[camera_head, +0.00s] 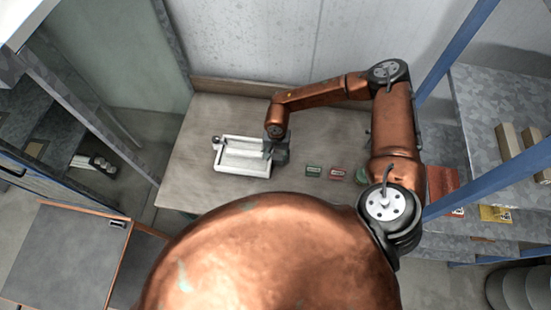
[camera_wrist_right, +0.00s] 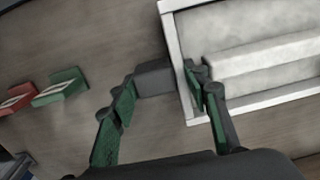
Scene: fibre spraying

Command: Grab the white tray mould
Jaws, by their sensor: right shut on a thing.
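The white tray mould (camera_head: 240,155) lies on the table, a shallow rectangular frame with a raised block inside. In the right wrist view its near corner and side wall (camera_wrist_right: 174,40) fill the upper right. My right gripper (camera_head: 277,152) is at the tray's right side in the head view. In the right wrist view my right gripper (camera_wrist_right: 180,80) has one finger outside the wall and one inside, and it is shut on that wall. The exact contact is partly hidden by the fingers. My left gripper is not in view.
The wooden table (camera_head: 200,185) has free room left of the tray. A green box (camera_head: 313,171) and a red box (camera_head: 337,173) lie to its right. A round green thing (camera_head: 362,175) is beyond them. Shelves (camera_head: 500,130) with a blue frame stand at the right.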

